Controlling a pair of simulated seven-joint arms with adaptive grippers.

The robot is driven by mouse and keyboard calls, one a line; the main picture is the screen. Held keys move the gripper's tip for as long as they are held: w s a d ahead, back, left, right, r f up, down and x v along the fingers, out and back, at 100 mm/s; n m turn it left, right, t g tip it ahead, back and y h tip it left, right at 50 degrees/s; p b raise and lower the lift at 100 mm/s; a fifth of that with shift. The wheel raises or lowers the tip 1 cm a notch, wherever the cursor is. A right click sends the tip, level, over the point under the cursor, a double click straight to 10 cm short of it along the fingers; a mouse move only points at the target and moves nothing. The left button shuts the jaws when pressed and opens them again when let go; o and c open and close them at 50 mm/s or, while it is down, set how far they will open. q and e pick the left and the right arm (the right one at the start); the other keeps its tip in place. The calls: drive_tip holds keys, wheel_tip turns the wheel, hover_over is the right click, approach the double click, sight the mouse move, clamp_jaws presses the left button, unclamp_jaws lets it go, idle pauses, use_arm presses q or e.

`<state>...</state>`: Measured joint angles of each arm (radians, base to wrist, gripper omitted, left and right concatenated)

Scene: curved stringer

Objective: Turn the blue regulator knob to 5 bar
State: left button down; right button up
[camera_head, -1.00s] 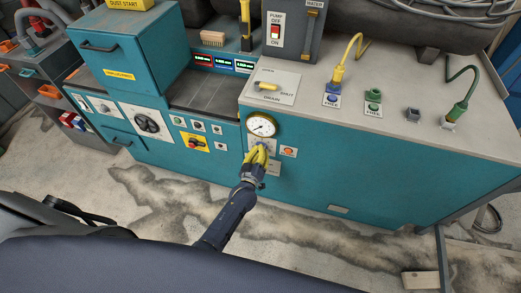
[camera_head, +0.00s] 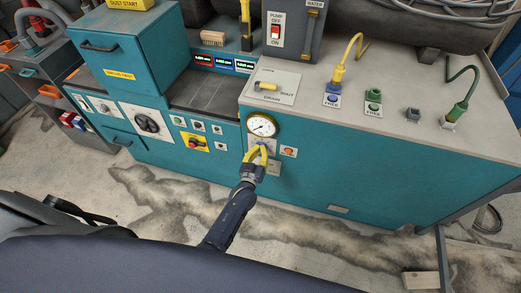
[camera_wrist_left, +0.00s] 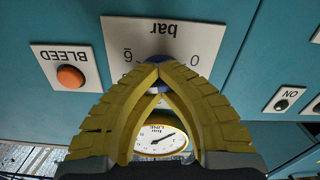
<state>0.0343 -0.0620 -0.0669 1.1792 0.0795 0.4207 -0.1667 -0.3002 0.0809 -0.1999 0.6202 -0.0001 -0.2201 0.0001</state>
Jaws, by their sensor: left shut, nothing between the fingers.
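The blue regulator knob (camera_wrist_left: 160,59) shows in the left wrist view as slivers of blue behind my fingertips, on a white "bar" plate (camera_wrist_left: 190,40) whose scale looks upside down there. My left gripper (camera_head: 262,146) has yellow fingers, closed together at the tips with nothing between them. In the left wrist view its tips (camera_wrist_left: 150,74) overlap the knob; I cannot tell whether they touch it. The knob's pointer is hidden. The round line gauge (camera_head: 262,125) is just above the gripper in the head view; its reading is too small to tell. My right gripper is not in view.
A bleed button (camera_wrist_left: 70,77) is beside the knob plate; it also shows in the head view (camera_head: 289,151). A red-and-yellow switch (camera_head: 195,142) is further left. The teal cabinet front (camera_head: 350,175) is bare to the right.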

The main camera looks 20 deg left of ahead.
use_arm(q)
drive_tip(key=shift+f, duration=0.1)
drive_tip(key=c, duration=0.9)
unclamp_jaws()
drive_tip(key=s, duration=1.2)
